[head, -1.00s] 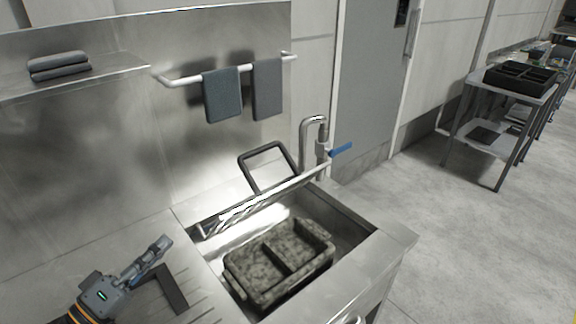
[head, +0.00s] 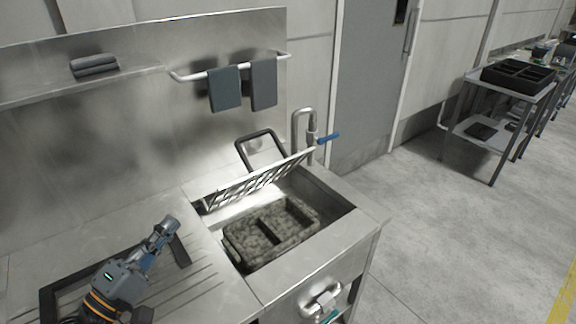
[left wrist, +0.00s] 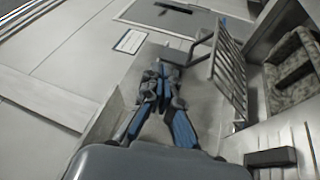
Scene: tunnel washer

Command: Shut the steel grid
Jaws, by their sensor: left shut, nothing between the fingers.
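The steel grid (head: 258,182) stands tilted up along the back of the sink (head: 340,228), open, with its slats facing the front. A dark loop handle (head: 262,134) rises behind its upper edge. In the left wrist view the grid (left wrist: 229,72) is right of the fingers. My left gripper (head: 172,222) is shut and empty, over the counter left of the sink and apart from the grid. Its fingers (left wrist: 162,72) also show in the left wrist view. My right gripper is not in view.
A speckled, divided tray (head: 270,236) lies in the sink under the grid. A tap with a blue lever (head: 328,138) stands at the sink's back right. Towels (head: 225,90) hang on a rail behind. A ridged drainboard (head: 205,285) is left of the sink.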

